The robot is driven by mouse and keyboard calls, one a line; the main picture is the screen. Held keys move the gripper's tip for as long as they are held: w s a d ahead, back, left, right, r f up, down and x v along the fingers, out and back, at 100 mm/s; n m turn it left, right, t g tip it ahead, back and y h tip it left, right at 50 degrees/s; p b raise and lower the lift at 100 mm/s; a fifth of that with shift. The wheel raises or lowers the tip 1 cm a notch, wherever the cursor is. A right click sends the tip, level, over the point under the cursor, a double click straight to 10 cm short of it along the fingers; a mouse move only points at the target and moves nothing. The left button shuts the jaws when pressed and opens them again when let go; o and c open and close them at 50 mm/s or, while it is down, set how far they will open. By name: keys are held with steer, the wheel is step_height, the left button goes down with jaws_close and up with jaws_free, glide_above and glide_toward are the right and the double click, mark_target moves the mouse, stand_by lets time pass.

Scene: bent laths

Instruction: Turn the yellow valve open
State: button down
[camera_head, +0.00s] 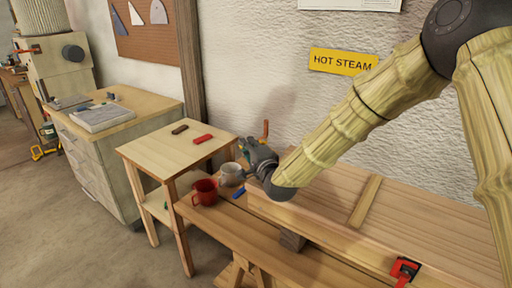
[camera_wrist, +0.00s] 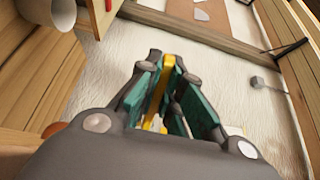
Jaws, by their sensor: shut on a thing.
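My gripper (camera_wrist: 166,78) has its teal fingers closed on a narrow yellow bar, the yellow valve's handle (camera_wrist: 164,84), in the wrist view. The fingers cover much of the handle's sides, and the valve body is not clear to see. In the head view my gripper (camera_head: 256,152) is by the white wall, at the left end of the long wooden box on the bench. There it hides the yellow valve. How far the valve is turned cannot be told.
A grey-white mug (camera_head: 231,174), a red mug (camera_head: 205,192) and a blue block (camera_head: 239,192) are close below my gripper. An orange-brown upright handle (camera_head: 265,128) stands just behind it. A small wooden table (camera_head: 165,150) is at left. A yellow HOT STEAM sign (camera_head: 342,62) hangs above.

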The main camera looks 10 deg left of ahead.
steer(key=c, duration=1.6)
jaws_free()
steer(key=shift+o, duration=0.2)
steer(key=v, duration=1.2)
steer(key=shift+d, duration=0.1)
steer(key=shift+w, duration=0.1)
